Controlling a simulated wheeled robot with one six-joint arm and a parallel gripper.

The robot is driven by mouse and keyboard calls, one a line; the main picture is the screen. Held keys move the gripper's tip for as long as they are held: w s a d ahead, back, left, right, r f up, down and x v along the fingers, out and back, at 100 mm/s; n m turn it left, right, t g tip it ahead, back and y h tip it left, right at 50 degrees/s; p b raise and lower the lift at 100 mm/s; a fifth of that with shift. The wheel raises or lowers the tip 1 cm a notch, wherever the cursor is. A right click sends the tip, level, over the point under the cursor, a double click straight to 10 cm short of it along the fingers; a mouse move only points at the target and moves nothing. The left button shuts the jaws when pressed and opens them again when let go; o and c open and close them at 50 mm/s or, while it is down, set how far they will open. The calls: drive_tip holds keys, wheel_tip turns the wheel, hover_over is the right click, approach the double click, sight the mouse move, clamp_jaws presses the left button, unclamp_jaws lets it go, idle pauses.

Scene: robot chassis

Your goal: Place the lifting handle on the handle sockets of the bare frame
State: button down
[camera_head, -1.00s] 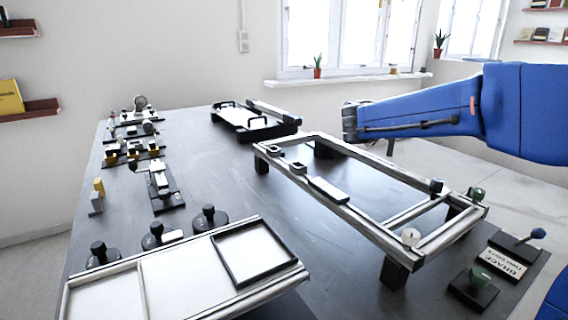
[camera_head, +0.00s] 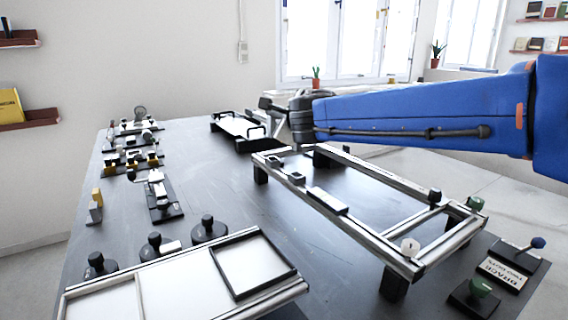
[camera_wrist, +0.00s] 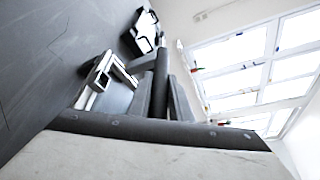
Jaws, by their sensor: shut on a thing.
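The bare frame (camera_head: 375,238) is an open rectangle of silver rails on dark feet, at the right of the table in the head view. Two small dark square sockets (camera_head: 297,178) sit on its left rail near the far end; one square socket also shows in the wrist view (camera_wrist: 101,80). My gripper (camera_head: 276,104) is above and beyond the frame's far end. It is shut on a dark bar, which I take to be the lifting handle (camera_wrist: 161,68); it stands out between the fingers in the wrist view. The handle is largely hidden by my gripper in the head view.
A panelled tray (camera_head: 180,270) and black knobs are in front left. Several small parts line the left edge. The middle of the table is clear.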

drive_tip(key=shift+f, duration=4.55)
drive_tip(key=c, duration=1.6)
unclamp_jaws()
drive_tip(key=shift+f, duration=0.15)
drive_tip(key=shift+s, duration=0.2)
drive_tip(key=shift+v, duration=5.9)
drive_tip(key=shift+d, duration=0.1)
